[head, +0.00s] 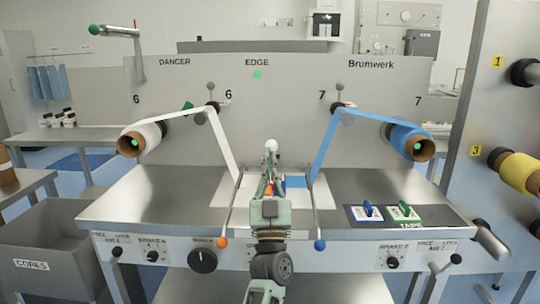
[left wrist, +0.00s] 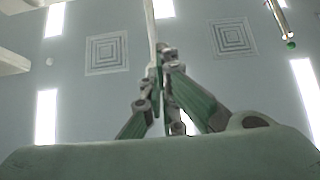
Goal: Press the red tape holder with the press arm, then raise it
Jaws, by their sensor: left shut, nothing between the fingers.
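My left gripper (head: 268,180) rises from the bottom middle in the head view, its fingers over the central splice area of the table. In the left wrist view the fingers (left wrist: 160,55) are together and empty, pointing towards the ceiling. A pale rod (left wrist: 150,22) passes close to the fingertips there; I cannot tell whether they touch. A pale round knob (head: 271,146) shows just above the gripper in the head view; it may belong to the press arm, mostly hidden. A small reddish patch shows around the fingers. I cannot make out the red tape holder clearly. My right gripper is not in view.
Levers with an orange knob (head: 222,242) and a blue knob (head: 319,244) flank my gripper. A white web (head: 222,145) and a blue web (head: 328,140) run down to the table. Blue (head: 367,211) and green (head: 404,212) tape holders lie on the dark tape mat (head: 446,219).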

